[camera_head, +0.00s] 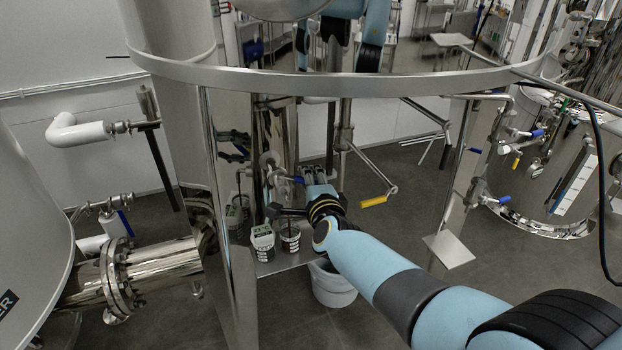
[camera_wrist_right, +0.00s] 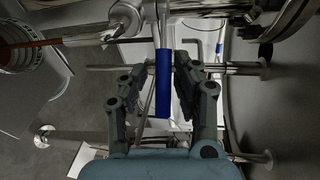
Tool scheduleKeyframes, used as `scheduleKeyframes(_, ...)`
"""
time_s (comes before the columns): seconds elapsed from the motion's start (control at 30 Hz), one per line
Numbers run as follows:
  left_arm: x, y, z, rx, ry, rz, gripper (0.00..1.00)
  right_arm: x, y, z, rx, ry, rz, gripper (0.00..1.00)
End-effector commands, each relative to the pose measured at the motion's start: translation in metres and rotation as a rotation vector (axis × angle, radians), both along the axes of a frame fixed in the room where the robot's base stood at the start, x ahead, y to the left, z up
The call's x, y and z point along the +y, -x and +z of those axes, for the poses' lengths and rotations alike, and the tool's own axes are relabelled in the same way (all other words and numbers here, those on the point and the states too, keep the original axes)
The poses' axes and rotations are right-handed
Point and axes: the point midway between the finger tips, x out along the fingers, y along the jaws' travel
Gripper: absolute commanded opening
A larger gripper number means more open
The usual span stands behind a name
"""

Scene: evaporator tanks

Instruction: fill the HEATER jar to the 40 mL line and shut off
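My right gripper (camera_wrist_right: 165,66) is open in the right wrist view. Its fingers stand on either side of a blue valve handle (camera_wrist_right: 163,85), with a narrow gap visible at the right. In the head view this gripper (camera_head: 296,184) is partly hidden beside the blue handle (camera_head: 299,180). Below are a white-labelled jar (camera_head: 262,241) and a second marked jar (camera_head: 290,239) on a low steel shelf. The right wrist view shows a marked jar (camera_wrist_right: 22,45) with a red rod or stream across it. I cannot read the labels or fill levels. My left gripper is not seen.
A steel ring (camera_head: 330,84) and shiny legs surround the work area. A white bucket (camera_head: 332,284) stands below the shelf. A flanged pipe (camera_head: 150,272) is at left.

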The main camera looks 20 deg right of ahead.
Motion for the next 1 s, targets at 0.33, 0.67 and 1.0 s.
scheduleKeyframes(0.33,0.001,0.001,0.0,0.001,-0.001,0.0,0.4,-0.001,0.0,0.003,-0.007,0.0,-0.003,0.37)
scheduleKeyframes(0.67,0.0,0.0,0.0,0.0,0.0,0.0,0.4,0.004,0.04,0.009,-0.006,-0.003,-0.003,0.37)
scheduleKeyframes(1.0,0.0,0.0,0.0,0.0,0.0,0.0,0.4,0.007,0.071,0.016,-0.005,-0.001,-0.002,0.37)
